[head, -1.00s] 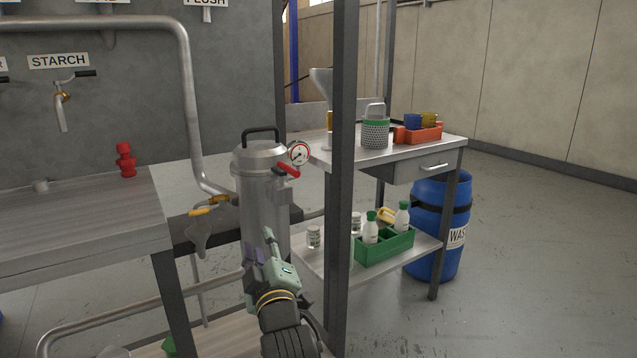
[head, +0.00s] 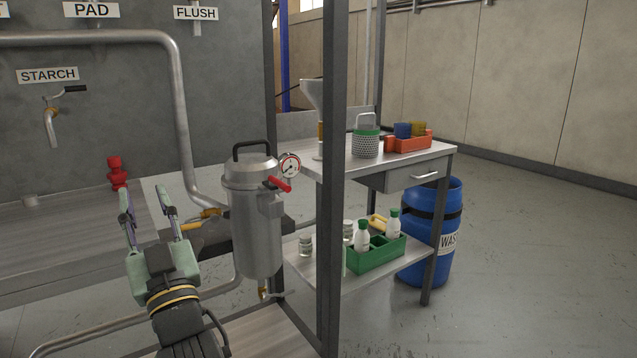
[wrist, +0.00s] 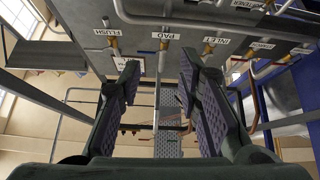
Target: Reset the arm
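My gripper (head: 146,205) is at the lower left of the head view, in front of the steel bench and left of the steel filter canister (head: 254,225). Its two fingers point up and stand well apart, with nothing between them. In the wrist view the gripper (wrist: 158,85) also shows spread fingers and an empty gap. Beyond them is the grey panel (wrist: 200,40) with labelled pipes.
The canister has a gauge (head: 289,166) and red lever (head: 278,184). A dark upright post (head: 333,200) stands right of it. The shelved table (head: 405,160) holds a green caddy (head: 375,258). A red fitting (head: 117,172) stands on the steel bench (head: 70,230) behind my gripper.

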